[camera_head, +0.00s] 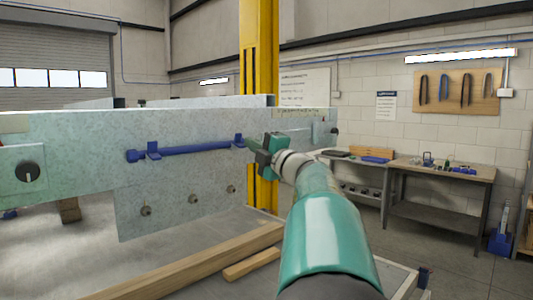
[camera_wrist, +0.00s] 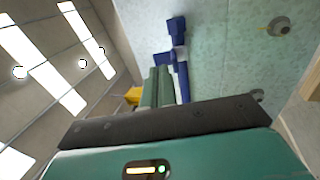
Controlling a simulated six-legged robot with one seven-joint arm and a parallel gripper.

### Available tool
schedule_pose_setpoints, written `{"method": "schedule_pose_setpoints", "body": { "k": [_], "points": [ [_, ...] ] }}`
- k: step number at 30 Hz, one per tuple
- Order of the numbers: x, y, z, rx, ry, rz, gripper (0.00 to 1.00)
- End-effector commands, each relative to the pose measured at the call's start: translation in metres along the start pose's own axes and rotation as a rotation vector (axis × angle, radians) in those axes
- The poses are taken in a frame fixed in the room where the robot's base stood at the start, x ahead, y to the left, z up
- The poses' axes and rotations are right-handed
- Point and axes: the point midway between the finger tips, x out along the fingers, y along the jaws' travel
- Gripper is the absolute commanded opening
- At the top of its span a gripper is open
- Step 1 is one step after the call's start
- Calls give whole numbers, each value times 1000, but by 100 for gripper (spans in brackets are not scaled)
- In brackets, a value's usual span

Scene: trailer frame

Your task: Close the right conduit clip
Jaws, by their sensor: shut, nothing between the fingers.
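A blue conduit (camera_head: 195,149) runs along the face of a galvanized plate, with one blue clip (camera_head: 153,150) near its left end. The right clip (camera_head: 239,140) is at the conduit's right end, beside my fingertips. My gripper (camera_head: 252,146) is shut and empty, close to the right clip; I cannot tell whether they touch. In the wrist view, my greenish fingers (camera_wrist: 157,88) lie together beside the blue conduit (camera_wrist: 183,84). Blue fittings (camera_wrist: 177,27) show beyond the fingertips. Whether the right clip is open or closed is too small to tell.
The galvanized beam (camera_head: 75,140) carries a dark knob (camera_head: 29,172) at left and several bolts on a lower plate. Wooden beams (camera_head: 200,266) lie below. A yellow post (camera_head: 259,60) stands behind. A workbench (camera_head: 440,171) is at right, with clear floor before it.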

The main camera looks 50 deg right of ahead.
Motion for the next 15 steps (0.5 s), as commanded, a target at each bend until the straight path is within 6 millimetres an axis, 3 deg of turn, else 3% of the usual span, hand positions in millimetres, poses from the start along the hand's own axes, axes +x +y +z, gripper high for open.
{"method": "schedule_pose_setpoints", "body": {
  "k": [6,15],
  "points": [
    [26,0,0,0,1,1,0],
    [30,0,0,0,0,0,0]
  ]
}}
